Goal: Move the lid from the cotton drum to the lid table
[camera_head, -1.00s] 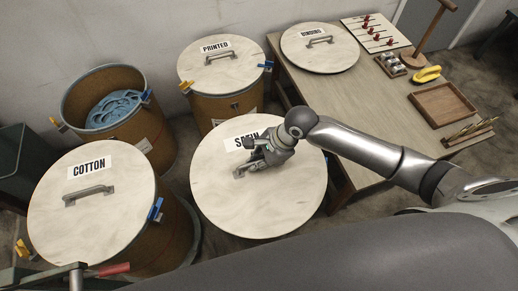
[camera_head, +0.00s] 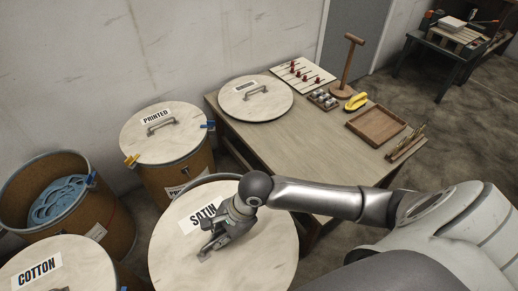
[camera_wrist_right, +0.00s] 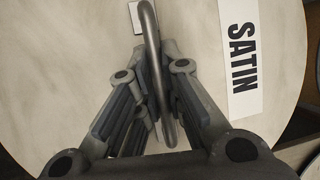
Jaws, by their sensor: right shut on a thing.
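The cotton lid (camera_head: 88,262), pale and round with a COTTON label, is cut off at the lower left of the head view. My right gripper (camera_head: 208,248) is on another lid, the SATIN lid (camera_head: 265,258), at bottom centre. In the right wrist view its fingers (camera_wrist_right: 158,125) are shut around the metal handle (camera_wrist_right: 152,40) of that lid. A grey rim shows behind the SATIN lid; I cannot tell whether the lid rests on its drum. The wooden table (camera_head: 285,150) stands to the right. My left gripper is out of view.
Another round lid (camera_head: 262,104) lies on the table's left end. A pegboard (camera_head: 290,75), a wooden tray (camera_head: 378,128) and a yellow tool (camera_head: 356,102) are on it too. The PRINTED drum (camera_head: 178,180) and an open drum (camera_head: 110,215) stand behind. The table's middle is clear.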

